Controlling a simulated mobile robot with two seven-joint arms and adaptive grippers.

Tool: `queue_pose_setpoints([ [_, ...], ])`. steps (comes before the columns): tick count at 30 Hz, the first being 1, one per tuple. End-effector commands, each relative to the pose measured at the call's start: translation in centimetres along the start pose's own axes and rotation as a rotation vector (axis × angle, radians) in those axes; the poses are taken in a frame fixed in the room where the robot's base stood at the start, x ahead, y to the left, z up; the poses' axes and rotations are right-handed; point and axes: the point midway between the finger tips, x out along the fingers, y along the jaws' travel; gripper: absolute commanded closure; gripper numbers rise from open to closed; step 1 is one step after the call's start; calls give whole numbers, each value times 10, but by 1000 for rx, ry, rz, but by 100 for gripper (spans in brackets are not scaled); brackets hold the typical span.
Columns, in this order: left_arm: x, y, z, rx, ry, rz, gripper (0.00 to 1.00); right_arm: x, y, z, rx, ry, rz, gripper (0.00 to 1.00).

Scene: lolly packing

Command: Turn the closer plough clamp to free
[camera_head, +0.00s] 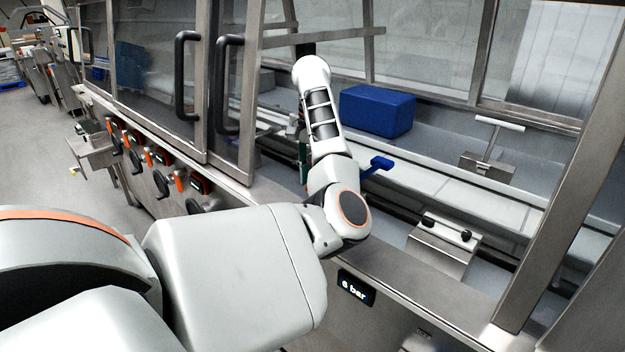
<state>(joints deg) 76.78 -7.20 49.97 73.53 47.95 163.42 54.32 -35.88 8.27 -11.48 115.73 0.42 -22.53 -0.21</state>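My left arm comes in from the left and reaches through the open guard into the machine. Its wrist is above the conveyor, and the gripper is mostly hidden behind my own arm links, so I cannot tell its finger state. A blue lever handle (377,165) sticks out just right of my forearm; its base is hidden behind the arm. It may be the closer plough clamp, but no label confirms this. A small dark green part (304,165) shows left of my forearm. My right gripper is not in view.
A blue block (377,110) sits behind the pale conveyor (440,187). A metal block with two black knobs (447,228) and a T-handled bracket (487,164) stand to the right. Steel door frames with black handles (228,85) stand left. A display (356,288) reads "6 bar".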

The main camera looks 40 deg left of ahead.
Motion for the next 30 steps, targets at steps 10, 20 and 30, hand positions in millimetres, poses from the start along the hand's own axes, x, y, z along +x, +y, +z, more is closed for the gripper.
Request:
queue_pose_setpoints([
  [10, -62, 1, -1, 2, 5, 1, 69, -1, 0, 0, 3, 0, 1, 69],
  [20, -109, 0, 0, 0, 1, 1, 69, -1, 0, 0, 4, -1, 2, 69],
  [30, -115, 0, 0, 0, -1, 0, 69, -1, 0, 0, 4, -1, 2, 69],
])
